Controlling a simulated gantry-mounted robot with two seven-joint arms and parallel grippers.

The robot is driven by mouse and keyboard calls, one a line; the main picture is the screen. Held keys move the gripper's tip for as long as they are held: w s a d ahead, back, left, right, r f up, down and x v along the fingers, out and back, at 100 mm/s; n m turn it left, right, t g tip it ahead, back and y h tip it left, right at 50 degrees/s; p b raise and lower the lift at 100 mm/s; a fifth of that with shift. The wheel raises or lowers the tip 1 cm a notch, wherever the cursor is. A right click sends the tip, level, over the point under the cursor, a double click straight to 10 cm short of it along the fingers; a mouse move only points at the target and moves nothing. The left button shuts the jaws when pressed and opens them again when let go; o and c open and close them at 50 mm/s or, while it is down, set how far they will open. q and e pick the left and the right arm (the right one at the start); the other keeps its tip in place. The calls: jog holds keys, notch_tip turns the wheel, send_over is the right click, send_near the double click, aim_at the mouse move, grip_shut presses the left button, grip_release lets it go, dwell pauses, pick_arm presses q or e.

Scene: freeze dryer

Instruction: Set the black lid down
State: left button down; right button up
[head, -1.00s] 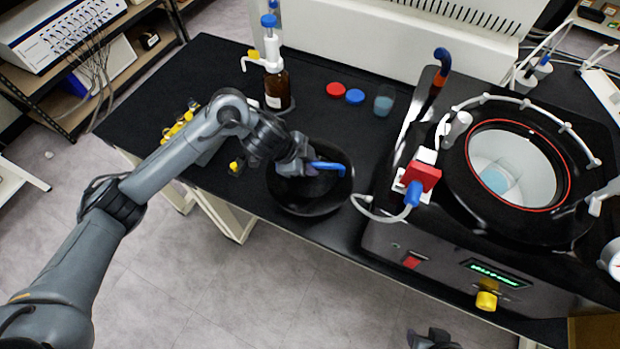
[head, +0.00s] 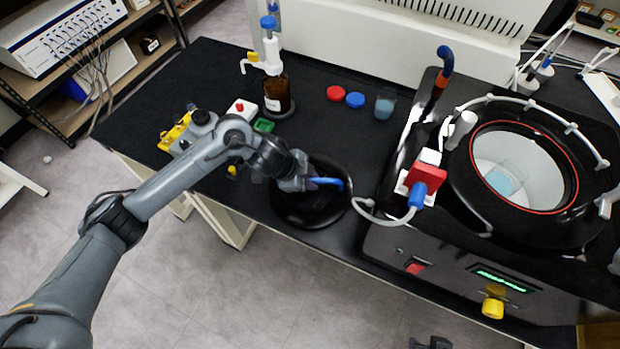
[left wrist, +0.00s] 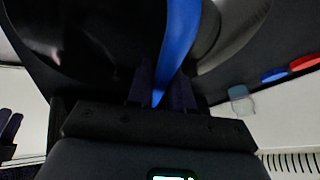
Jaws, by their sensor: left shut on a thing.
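The black round lid (head: 309,208) is at the front of the black bench, left of the freeze dryer; whether it touches the bench top is hard to tell. Its blue handle (head: 329,182) sticks out to the right of my left gripper (head: 308,182). My left gripper is shut on this handle. In the left wrist view the blue handle (left wrist: 179,45) runs between the two fingers (left wrist: 162,92), with the dark lid (left wrist: 75,45) behind it. A small part of my right gripper (head: 432,342) shows at the bottom edge; its fingers cannot be made out.
The freeze dryer (head: 440,262) with its open round chamber (head: 570,190) stands to the right. A brown bottle (head: 277,92), red cap (head: 335,93), blue cap (head: 355,99) and small beaker (head: 384,104) stand behind the lid. A yellow-and-grey device (head: 177,133) is at left.

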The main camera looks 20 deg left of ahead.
pick_arm(q)
jog(key=c, duration=1)
grip_release()
